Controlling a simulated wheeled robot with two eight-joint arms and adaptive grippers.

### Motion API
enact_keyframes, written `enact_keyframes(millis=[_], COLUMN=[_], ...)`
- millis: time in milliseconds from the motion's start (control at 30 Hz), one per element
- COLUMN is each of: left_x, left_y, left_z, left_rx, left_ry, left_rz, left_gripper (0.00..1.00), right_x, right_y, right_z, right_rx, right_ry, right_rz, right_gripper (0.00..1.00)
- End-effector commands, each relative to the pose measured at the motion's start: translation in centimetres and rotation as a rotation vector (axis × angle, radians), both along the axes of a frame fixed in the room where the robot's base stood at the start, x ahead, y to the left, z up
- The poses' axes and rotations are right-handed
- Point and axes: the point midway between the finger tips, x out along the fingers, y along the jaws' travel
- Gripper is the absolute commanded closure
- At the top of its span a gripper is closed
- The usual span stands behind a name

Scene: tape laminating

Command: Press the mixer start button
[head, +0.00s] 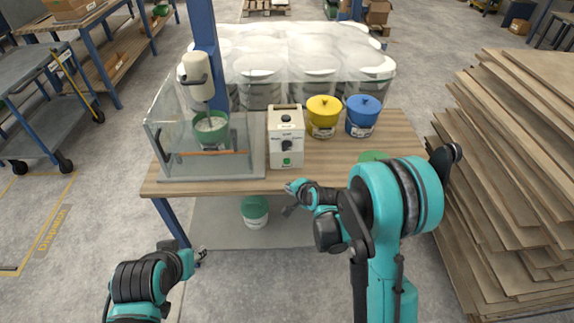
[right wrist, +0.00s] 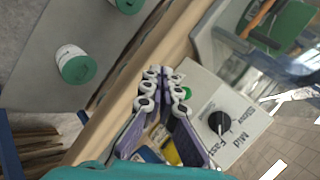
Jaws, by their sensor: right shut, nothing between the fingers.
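The white control box (head: 286,126) stands on the wooden table, with a dark knob (head: 287,146) and a green button (head: 287,162) low on its front. In the right wrist view the knob (right wrist: 219,121) shows clearly, and the green button (right wrist: 187,93) is partly hidden beside my fingers. My right gripper (head: 291,188) is shut and empty, just in front of the table's front edge and below the box; it also shows in the right wrist view (right wrist: 160,76). The mixer (head: 196,70) stands over a green bowl (head: 211,130). My left gripper (head: 201,257) is low at left, too small to judge.
A clear guard (head: 170,130) surrounds the mixer bowl. Yellow (head: 323,117) and blue (head: 363,116) lidded pots stand right of the box. A green-lidded container (head: 255,211) is under the table (head: 400,133). Stacked boards (head: 505,160) stand at right.

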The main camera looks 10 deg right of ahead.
Motion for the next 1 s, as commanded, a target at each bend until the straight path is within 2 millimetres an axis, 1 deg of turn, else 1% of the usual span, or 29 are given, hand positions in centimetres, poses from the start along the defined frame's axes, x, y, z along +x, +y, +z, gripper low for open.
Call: enact_keyframes(millis=[300,467,567,800,1000], left_x=[0.0,0.0,0.0,0.0,0.0], left_y=[0.0,0.0,0.0,0.0,0.0], left_z=[0.0,0.0,0.0,0.0,0.0], left_rx=[0.0,0.0,0.0,0.0,0.0], left_ry=[0.0,0.0,0.0,0.0,0.0], left_rz=[0.0,0.0,0.0,0.0,0.0], left_gripper=[0.6,0.6,0.6,0.6,0.6], right_x=[0.0,0.8,1.9,5.4,7.7], right_y=[0.0,-0.1,-0.2,-0.5,-0.7], right_z=[0.0,0.0,0.0,0.0,0.0], right_rx=[0.0,0.0,0.0,-0.001,-0.001], right_ry=[0.0,0.0,0.001,0.0,0.001], right_rz=[0.0,0.0,0.0,-0.001,0.0], right_gripper=[1.0,1.0,1.0,1.0,1.0])
